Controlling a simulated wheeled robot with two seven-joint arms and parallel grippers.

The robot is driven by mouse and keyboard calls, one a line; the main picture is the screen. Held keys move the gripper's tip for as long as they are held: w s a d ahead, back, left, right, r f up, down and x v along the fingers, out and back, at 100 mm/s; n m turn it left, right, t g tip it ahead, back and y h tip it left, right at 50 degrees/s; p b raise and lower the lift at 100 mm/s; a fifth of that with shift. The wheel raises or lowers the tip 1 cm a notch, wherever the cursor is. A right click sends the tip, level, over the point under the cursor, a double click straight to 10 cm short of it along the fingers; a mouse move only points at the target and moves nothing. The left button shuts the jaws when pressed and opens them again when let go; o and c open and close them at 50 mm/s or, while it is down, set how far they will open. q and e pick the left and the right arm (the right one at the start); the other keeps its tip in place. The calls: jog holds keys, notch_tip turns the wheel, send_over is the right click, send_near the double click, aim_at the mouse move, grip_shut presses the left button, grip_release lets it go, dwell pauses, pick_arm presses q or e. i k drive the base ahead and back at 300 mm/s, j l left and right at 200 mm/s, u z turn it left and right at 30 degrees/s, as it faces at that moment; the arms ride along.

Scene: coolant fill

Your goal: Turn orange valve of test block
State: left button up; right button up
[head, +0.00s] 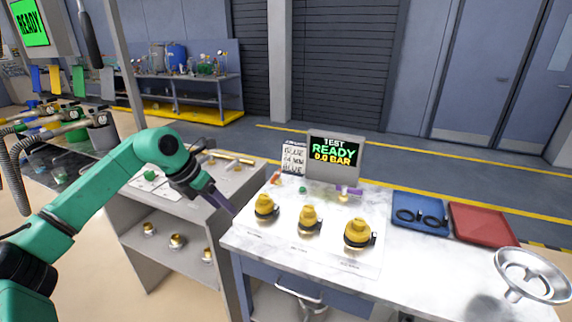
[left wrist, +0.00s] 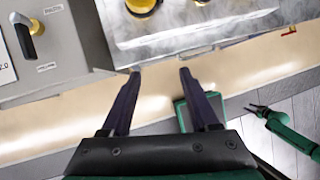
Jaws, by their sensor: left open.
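A small orange valve handle (head: 276,177) stands at the back left of the marble-topped bench, left of the test display (head: 334,154), which reads "TEST READY 0.0 BAR". A green knob (head: 302,189) and a purple handle (head: 348,190) are close by. My left gripper (head: 224,204) is at the bench's left edge, apart from the orange handle, pointing down to the right. In the left wrist view its fingers (left wrist: 160,72) are spread and empty above the floor strip beside the bench. A small dark gripper (left wrist: 262,110) on a green arm shows there, apparently my right one; its jaws are unclear.
Yellow fittings (head: 309,218) stand in a row along the bench front. A grey shelf cart (head: 175,215) stands left of the bench.

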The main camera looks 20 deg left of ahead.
aim_at(278, 173)
jog(key=i, duration=1.05)
